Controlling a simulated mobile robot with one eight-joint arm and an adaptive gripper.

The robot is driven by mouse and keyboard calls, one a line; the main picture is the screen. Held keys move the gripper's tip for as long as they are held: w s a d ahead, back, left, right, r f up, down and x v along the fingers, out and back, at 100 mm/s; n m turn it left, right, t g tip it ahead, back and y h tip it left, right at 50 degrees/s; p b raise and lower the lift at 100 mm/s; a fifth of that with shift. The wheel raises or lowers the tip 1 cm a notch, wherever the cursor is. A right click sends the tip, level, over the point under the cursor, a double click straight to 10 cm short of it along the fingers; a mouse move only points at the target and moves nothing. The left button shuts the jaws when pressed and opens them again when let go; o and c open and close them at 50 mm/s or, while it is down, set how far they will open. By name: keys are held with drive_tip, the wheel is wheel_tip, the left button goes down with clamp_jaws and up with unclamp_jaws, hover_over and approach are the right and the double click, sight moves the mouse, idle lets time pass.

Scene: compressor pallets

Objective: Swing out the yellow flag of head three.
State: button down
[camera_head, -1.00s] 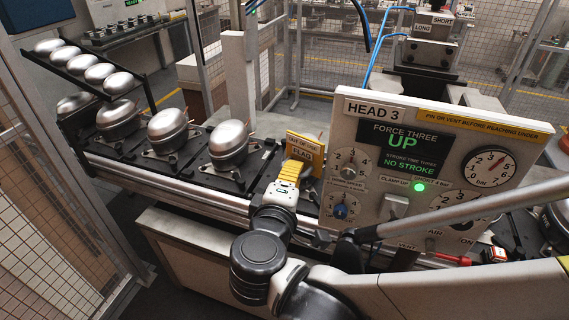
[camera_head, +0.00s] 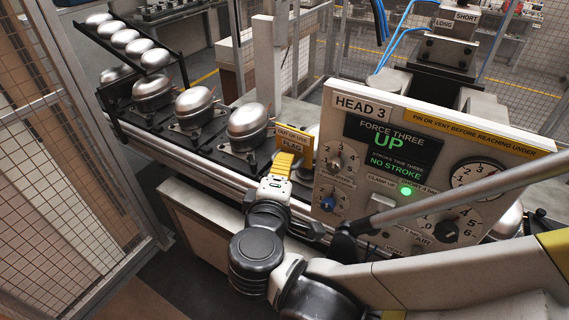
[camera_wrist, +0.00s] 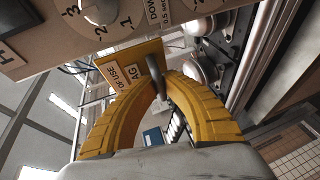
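The yellow flag (camera_head: 294,137) of head three is a small plate with pale labels reading "OUT OF USE" and "FLAG". It stands at the left edge of the HEAD 3 panel (camera_head: 326,150). It also shows in the wrist view (camera_wrist: 127,66), beyond my fingertips. My gripper (camera_head: 285,158) has yellow ribbed fingers and is right in front of the flag. In the wrist view the fingertips (camera_wrist: 158,76) close in on a dark grey rod (camera_wrist: 155,72) at the flag's edge, which appears held between them. The flag's hinge is hidden.
Silver domed compressors (camera_head: 195,106) stand in a row on the conveyor to the left. The panel carries knobs, a gauge (camera_head: 478,172) and a lit green lamp (camera_head: 406,191). A press column (camera_head: 447,50) with blue hoses stands behind. Mesh fencing (camera_head: 60,110) bounds the left.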

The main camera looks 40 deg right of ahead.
drive_tip(key=c, duration=1.5)
unclamp_jaws()
drive_tip(key=v, duration=1.2)
drive_tip(key=shift+f, duration=0.1)
